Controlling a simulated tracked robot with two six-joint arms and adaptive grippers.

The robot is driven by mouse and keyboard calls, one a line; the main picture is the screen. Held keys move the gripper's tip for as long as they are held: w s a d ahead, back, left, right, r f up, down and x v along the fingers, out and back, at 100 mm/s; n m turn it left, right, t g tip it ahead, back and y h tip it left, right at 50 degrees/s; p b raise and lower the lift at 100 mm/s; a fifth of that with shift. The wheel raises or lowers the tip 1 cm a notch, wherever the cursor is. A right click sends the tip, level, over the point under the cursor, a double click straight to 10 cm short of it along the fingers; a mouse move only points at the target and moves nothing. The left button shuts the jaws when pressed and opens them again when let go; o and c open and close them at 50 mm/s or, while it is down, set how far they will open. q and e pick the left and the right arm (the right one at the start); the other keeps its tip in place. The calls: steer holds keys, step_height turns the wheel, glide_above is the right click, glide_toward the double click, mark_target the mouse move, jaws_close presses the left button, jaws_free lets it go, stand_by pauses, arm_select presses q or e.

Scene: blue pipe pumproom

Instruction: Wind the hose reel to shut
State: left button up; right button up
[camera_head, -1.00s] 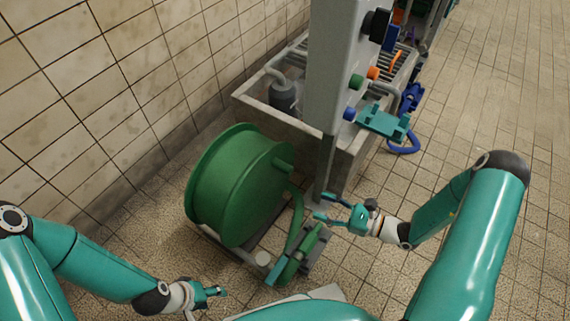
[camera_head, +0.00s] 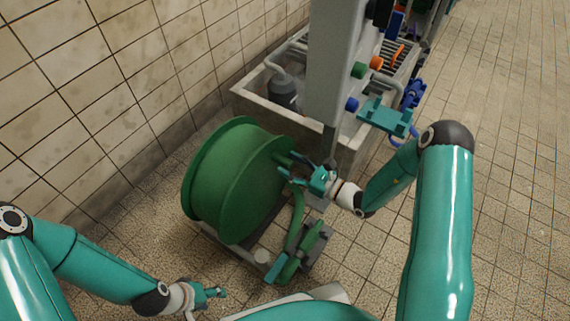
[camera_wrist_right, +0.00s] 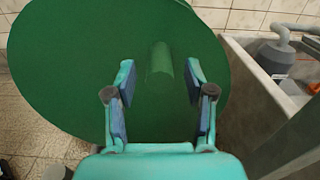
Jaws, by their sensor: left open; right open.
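The green hose reel (camera_head: 232,178) stands on the floor by the tiled wall. Its round side disc (camera_wrist_right: 75,60) fills much of the right wrist view. A short green crank handle (camera_wrist_right: 159,64) sticks out from the disc. My right gripper (camera_head: 284,167) is open at the reel's right side, beside the handle. In the right wrist view, the handle lies between and just beyond the two open fingers (camera_wrist_right: 158,76), with no clear contact. My left gripper (camera_head: 222,292) is open and empty, low at the left front, away from the reel.
A green hose with a nozzle (camera_head: 295,252) lies at the reel's front right. A concrete trough (camera_head: 262,113) and a grey post (camera_head: 328,90) with coloured knobs stand behind my right gripper. The tiled floor (camera_head: 510,200) on the right is clear.

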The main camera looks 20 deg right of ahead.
steer(key=shift+x, duration=1.05)
jaws_close()
